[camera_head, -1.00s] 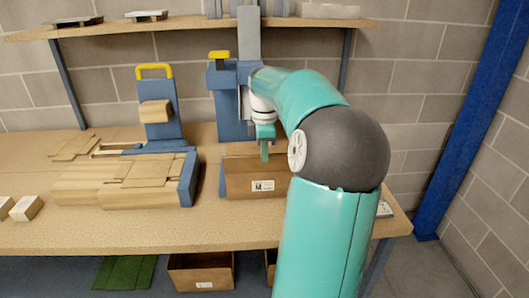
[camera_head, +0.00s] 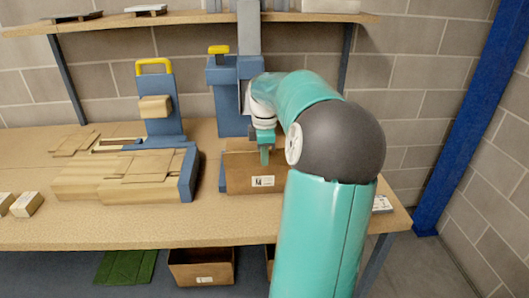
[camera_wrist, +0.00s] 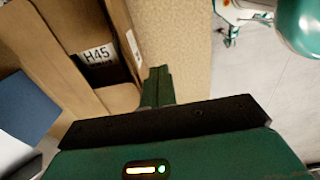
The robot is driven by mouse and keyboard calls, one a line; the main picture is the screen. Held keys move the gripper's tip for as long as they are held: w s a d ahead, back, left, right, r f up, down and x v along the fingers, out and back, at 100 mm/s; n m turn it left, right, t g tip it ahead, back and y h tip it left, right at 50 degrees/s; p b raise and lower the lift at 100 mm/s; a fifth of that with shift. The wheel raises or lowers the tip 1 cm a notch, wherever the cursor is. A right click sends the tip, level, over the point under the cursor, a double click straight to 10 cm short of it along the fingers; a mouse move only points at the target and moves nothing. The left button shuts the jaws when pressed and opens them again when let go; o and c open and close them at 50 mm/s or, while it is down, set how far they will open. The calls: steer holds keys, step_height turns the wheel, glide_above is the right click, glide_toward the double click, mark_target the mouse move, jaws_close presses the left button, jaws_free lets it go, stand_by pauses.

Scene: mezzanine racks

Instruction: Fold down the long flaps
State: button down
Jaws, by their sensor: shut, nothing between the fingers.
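A brown cardboard box (camera_head: 252,176) with a white label stands on the workbench, partly hidden by my arm. In the wrist view its brown panels (camera_wrist: 62,32) fill the left side, and a label reading H45 shows between them. A short flap (camera_wrist: 118,97) lies near my fingers. I cannot tell for sure how the long flaps stand. My gripper (camera_head: 265,157) is shut and empty, pointing down at the box's top. In the wrist view my green fingertips (camera_wrist: 158,80) are together, beside the box's edge; whether they touch it is unclear.
The workbench (camera_head: 120,228) bears a blue fixture (camera_head: 160,125) with a yellow handle and flat cardboard stacks (camera_head: 125,182) at left. A blue machine (camera_head: 226,100) stands behind the box. White blocks (camera_head: 27,204) lie at far left. A shelf (camera_head: 180,22) runs above.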

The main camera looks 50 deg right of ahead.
steer(key=shift+f, duration=0.25)
steer(key=shift+w+d, duration=0.1)
steer(key=w+d, duration=0.5)
steer(key=d, duration=0.1)
steer(key=shift+w, duration=0.15)
stand_by(1.1)
step_height(320, 180, up, 7)
stand_by(0.8)
